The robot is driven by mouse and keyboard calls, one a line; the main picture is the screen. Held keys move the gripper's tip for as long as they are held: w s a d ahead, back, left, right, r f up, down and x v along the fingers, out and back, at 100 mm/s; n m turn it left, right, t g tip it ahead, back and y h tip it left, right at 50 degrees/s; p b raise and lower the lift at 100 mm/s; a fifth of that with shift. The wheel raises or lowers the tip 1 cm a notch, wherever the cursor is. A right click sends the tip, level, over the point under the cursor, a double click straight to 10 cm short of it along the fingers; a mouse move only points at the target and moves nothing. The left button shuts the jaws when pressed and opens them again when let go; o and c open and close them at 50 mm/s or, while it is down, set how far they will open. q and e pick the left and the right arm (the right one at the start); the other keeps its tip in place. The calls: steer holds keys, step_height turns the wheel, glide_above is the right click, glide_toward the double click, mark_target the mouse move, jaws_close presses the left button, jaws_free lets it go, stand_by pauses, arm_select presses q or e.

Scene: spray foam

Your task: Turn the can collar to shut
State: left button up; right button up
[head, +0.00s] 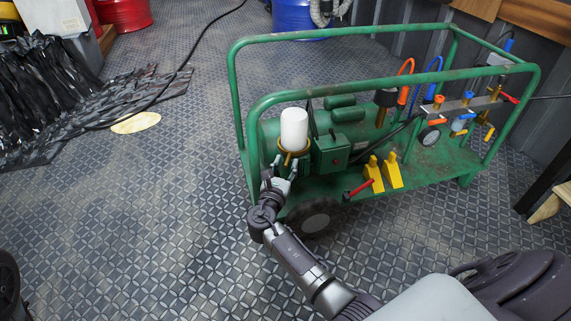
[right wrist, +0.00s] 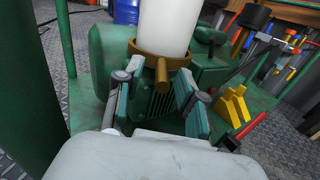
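The white can (head: 294,127) stands upright on the green machine, at the near left end of the cart. The brass collar (head: 283,148) is around its base, with a short handle sticking out toward my gripper. In the right wrist view the collar (right wrist: 146,54) and its round handle (right wrist: 162,74) show close up, below the can (right wrist: 168,24). My right gripper (head: 280,180) is just below the collar. In the wrist view its fingers (right wrist: 157,97) are spread, one on each side of the handle, with gaps between. My left gripper is not in view.
The green cart frame (head: 390,92) has rails around the machine. A green box (head: 330,153) is right of the can. Yellow wedges (head: 383,174) and a red-handled lever (head: 358,188) are farther right. A black wheel (head: 316,218) is below. Floor to the left is mostly open.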

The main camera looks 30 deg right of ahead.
steer(key=v, duration=1.1)
steer(key=shift+a, duration=0.15)
steer(key=shift+s+r, duration=0.1)
